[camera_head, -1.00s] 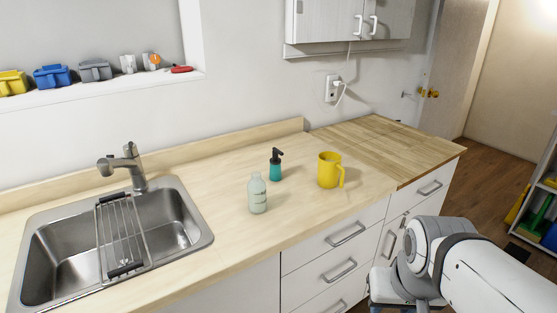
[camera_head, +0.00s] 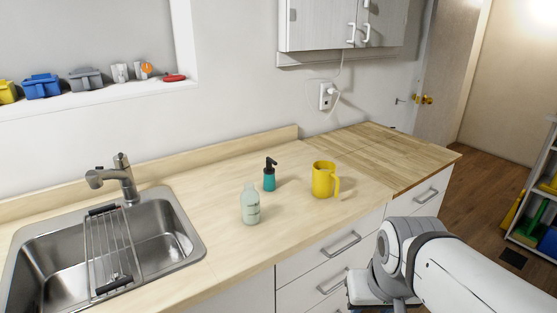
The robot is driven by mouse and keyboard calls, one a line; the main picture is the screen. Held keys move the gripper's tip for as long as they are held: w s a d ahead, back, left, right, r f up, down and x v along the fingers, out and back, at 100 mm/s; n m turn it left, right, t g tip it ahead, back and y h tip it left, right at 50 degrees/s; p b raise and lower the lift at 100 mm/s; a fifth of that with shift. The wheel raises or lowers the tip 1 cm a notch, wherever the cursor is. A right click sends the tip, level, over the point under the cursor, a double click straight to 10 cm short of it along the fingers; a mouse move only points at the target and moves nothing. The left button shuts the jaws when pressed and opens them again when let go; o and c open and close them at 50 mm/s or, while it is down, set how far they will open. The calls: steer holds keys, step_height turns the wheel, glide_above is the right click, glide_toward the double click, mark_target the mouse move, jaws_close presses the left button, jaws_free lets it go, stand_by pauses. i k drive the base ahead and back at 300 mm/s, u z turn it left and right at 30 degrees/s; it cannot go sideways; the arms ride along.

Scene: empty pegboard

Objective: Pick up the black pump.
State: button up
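The black pump (camera_head: 270,164) is the top of a small teal bottle (camera_head: 269,181) standing upright on the wooden counter, toward the back. A pale green bottle (camera_head: 250,205) stands in front of it, slightly to the left. A yellow mug (camera_head: 323,180) stands to its right with its handle toward the right. My arm is at the lower right, beside the counter's front edge and apart from these things. The fingertips of my gripper are not visible.
A steel sink (camera_head: 165,235) with a wire rack (camera_head: 106,249) and a faucet (camera_head: 124,180) is at the left. A wall cabinet (camera_head: 320,22) hangs above. The counter (camera_head: 215,190) is clear between sink and bottles. Drawers line the front; a doorway is at the far right.

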mark_target(269, 169)
steer(key=i, duration=0.9)
steer(key=u, duration=0.05)
